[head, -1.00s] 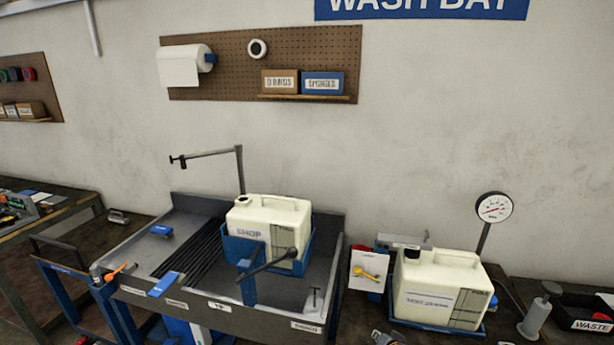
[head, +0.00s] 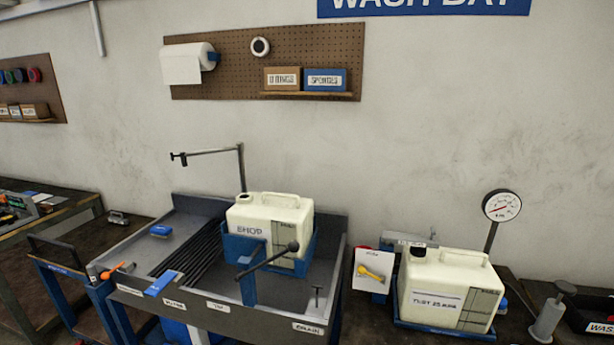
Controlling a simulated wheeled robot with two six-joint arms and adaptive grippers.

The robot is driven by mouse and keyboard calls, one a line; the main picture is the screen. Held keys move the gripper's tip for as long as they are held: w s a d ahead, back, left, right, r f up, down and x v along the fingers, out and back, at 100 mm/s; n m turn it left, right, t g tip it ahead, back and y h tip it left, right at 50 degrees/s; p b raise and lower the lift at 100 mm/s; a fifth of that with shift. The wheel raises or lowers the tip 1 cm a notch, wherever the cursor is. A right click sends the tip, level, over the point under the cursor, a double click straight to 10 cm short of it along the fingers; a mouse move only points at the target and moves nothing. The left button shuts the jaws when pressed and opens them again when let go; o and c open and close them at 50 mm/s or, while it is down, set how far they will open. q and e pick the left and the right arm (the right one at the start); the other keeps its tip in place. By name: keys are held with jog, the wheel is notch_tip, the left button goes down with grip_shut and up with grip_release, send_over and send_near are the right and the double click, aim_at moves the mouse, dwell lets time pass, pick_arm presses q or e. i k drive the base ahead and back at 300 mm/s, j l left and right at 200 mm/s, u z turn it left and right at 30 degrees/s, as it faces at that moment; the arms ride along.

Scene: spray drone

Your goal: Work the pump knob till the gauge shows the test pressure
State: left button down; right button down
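The pump (head: 548,318) is a grey upright cylinder on the bench at the lower right, with a dark knob (head: 566,287) on top. The round white gauge (head: 502,205) stands on a dark post behind the right tank. Its red needle points toward the lower left, but the scale is too small to read. The cream tank (head: 446,288) with a "TEST" label sits in a blue tray left of the pump. Neither of my grippers shows, and nothing touches the knob.
A grey wash sink (head: 262,312) holds another cream tank (head: 270,226) marked "SHOP" and a black-knobbed lever (head: 270,262). A yellow-handled item (head: 371,273) is on a white card. A waste bin (head: 590,315) is right of the pump.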

aim_at(565, 289)
jog(key=z, duration=1.7)
